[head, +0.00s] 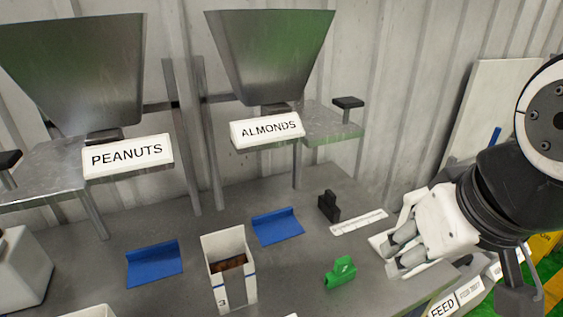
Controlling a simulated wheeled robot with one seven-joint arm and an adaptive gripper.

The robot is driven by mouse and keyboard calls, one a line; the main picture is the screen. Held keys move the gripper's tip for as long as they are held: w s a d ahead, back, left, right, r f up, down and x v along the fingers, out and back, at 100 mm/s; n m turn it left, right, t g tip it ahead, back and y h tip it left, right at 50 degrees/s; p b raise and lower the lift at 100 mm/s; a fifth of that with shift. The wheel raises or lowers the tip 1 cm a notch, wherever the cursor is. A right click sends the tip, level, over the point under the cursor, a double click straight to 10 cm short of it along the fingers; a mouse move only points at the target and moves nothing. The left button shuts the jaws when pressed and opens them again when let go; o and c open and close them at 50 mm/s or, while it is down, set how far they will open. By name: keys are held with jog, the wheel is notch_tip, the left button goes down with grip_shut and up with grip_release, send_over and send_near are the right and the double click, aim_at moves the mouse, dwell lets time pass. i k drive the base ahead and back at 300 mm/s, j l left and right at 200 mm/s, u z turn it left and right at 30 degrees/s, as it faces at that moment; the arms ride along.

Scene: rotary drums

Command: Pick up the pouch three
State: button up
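Pouch three is a white, open-topped pouch (237,292) with a "3" low on its front. It stands upright on the grey table, front and centre in the head view, with brown contents showing inside. My gripper (398,240), white with grey parts, is at the right, over the table's right side. It is well to the right of the pouch and not touching it. Its fingers are foreshortened, so I cannot tell how wide they are. I see nothing clearly held in it.
Blue holders (155,264) (278,227) lie on either side of the pouch. A green block (340,272) and a black block (328,206) stand between pouch and gripper. Metal hoppers labelled PEANUTS (75,75) and ALMONDS (268,60) stand behind. A white box (18,275) is at left.

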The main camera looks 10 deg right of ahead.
aim_at(230, 262)
jog(key=k+j+z, duration=0.4)
jog(key=j, duration=0.45)
jog(key=k+j+z, duration=0.35)
jog(key=k+j, duration=0.25)
jog(key=k+j+z, duration=0.4)
jog(key=k+j, duration=0.25)
